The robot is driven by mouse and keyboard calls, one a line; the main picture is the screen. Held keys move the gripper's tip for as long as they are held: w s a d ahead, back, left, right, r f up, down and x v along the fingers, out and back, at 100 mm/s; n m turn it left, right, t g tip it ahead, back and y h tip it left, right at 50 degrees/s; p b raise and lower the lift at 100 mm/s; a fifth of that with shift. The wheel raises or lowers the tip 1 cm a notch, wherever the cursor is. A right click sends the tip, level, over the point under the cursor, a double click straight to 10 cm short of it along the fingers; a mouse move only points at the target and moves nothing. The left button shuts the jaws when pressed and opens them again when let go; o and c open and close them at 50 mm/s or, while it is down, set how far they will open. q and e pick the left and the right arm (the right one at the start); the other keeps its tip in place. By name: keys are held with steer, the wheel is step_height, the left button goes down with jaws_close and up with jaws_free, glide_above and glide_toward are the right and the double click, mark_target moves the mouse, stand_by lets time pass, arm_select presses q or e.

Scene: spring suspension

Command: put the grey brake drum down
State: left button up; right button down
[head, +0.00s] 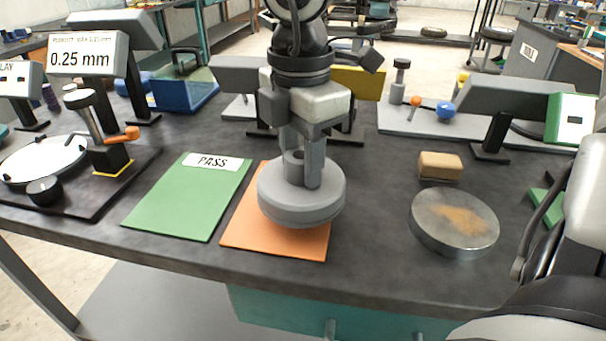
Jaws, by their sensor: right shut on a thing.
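The grey brake drum (301,203) is a thick round disc with a raised hub on top. My right gripper (300,172) points down from above and is shut on the hub. The drum is over the orange mat (252,232) and covers much of its middle and right side. I cannot tell whether its underside touches the mat. The green mat (187,200) with a PASS label lies just left and is bare. My left gripper is not in view.
A metal disc (453,238) with a rusty patch and a tan block (440,166) are at right. A gauge stand (108,150) with a white plate is at left. A display reads 0.25 mm (80,60). Bare table (365,245) lies between the mat and the disc.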

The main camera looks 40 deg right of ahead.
steer(key=shift+d+f, duration=0.15)
steer(key=shift+f, duration=1.5)
steer(key=shift+f+b, duration=0.15)
steer(key=shift+b, duration=0.15)
steer(key=c, duration=1.3)
jaws_free()
steer(key=shift+f, duration=0.1)
steer(key=o, duration=0.4)
step_height(320, 180, up, 12)
steer(key=shift+r+p, duration=0.25)
steer(key=shift+p, duration=0.55)
steer(key=shift+s, duration=0.1)
